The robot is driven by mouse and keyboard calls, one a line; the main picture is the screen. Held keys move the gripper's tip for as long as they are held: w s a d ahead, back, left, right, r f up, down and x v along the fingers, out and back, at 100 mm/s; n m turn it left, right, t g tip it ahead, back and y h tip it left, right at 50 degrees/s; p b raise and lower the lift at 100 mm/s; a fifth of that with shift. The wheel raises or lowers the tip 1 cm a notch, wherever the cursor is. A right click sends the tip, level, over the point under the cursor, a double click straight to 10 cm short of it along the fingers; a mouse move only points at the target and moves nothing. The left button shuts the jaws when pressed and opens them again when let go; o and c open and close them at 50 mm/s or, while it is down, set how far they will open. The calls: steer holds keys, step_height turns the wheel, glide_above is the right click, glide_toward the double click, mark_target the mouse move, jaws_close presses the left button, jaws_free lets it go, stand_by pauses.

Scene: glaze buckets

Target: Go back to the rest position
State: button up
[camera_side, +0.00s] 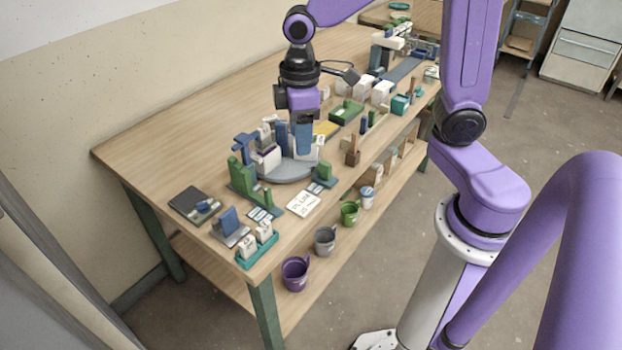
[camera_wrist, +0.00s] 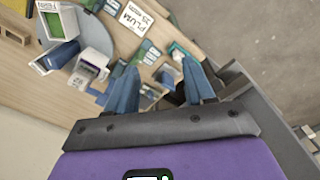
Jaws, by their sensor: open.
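My gripper (camera_side: 303,150) is open, with its blue fingers pointing down over the round grey plate (camera_side: 287,176) on the wooden table. In the wrist view my gripper (camera_wrist: 160,88) shows two blue fingers apart, with nothing held between them. White boxes stand on and around the plate, close to the fingers; a white box (camera_wrist: 90,67) with a dark label shows left of the fingers in the wrist view. In the side view I cannot tell whether the fingers touch any box. Part of the plate is hidden by the boxes and fingers.
Purple (camera_side: 295,273), grey (camera_side: 325,241) and green (camera_side: 349,213) buckets stand along the table's front side. A white PLUM card (camera_side: 303,203) lies near the front edge. A green stepped block (camera_side: 243,175) stands left of the plate. The table's back left is bare.

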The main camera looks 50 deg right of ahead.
steer(key=s+d+n, duration=0.2)
steer(key=s, duration=1.6)
steer(key=shift+s+d+n, duration=0.2)
steer(key=shift+s+n, duration=0.05)
steer(key=shift+n, duration=0.15)
steer(key=shift+c, duration=0.3)
